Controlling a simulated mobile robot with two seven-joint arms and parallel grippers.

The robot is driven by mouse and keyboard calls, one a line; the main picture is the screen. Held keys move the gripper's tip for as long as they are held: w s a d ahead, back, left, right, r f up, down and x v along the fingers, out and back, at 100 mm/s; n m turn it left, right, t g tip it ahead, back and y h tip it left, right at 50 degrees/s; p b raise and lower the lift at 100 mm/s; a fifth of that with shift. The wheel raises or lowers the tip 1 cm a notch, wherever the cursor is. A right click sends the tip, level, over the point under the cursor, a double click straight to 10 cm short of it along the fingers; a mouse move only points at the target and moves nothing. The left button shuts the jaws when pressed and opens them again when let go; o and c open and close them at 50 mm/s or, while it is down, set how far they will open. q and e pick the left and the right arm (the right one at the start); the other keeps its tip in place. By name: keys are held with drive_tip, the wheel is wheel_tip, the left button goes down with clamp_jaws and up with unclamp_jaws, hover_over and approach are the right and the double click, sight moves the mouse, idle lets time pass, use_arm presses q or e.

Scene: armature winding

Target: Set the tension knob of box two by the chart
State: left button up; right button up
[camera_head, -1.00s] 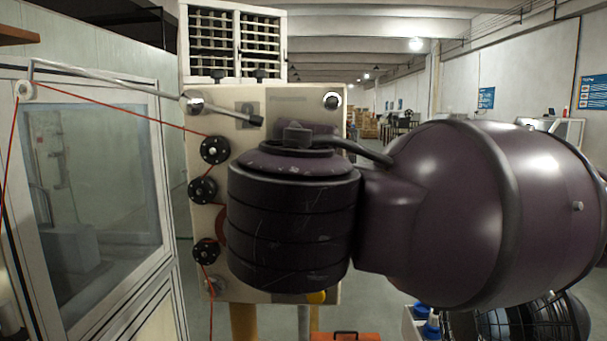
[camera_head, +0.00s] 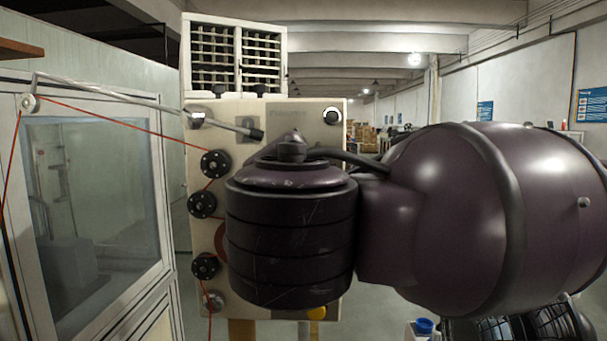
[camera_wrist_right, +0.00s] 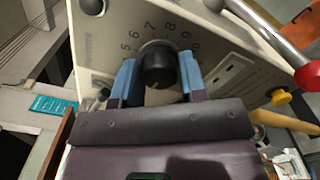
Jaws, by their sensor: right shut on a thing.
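The tension box (camera_head: 300,112) is a cream panel with a red wire running over black pulleys. A grey plate (camera_head: 247,133) on it carries a mark too small to read. My right arm covers the box's middle in the head view, hiding the knob and my right gripper there. In the right wrist view, the black tension knob (camera_wrist_right: 158,68) sits on a dial printed with numbers, 5 to 9 legible around it. My right gripper (camera_wrist_right: 158,78) is shut on the knob, one blue finger on each side. The knob's pointer is not visible. My left gripper is not in view.
A metal lever with a red end (camera_wrist_right: 308,76) and a yellow button (camera_wrist_right: 281,97) are near the knob. A white slatted unit (camera_head: 235,55) stands above the box. A glass-fronted cabinet (camera_head: 95,200) is at left. Blue posters (camera_head: 592,100) hang on the right wall.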

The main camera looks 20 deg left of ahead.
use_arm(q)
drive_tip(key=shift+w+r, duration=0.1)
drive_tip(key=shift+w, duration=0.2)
use_arm(e)
drive_tip(key=o, duration=0.9)
drive_tip(key=shift+s, duration=0.15)
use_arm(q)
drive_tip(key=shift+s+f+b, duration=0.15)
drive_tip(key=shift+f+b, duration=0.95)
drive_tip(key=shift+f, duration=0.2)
use_arm(e)
drive_tip(key=shift+v, duration=5.3)
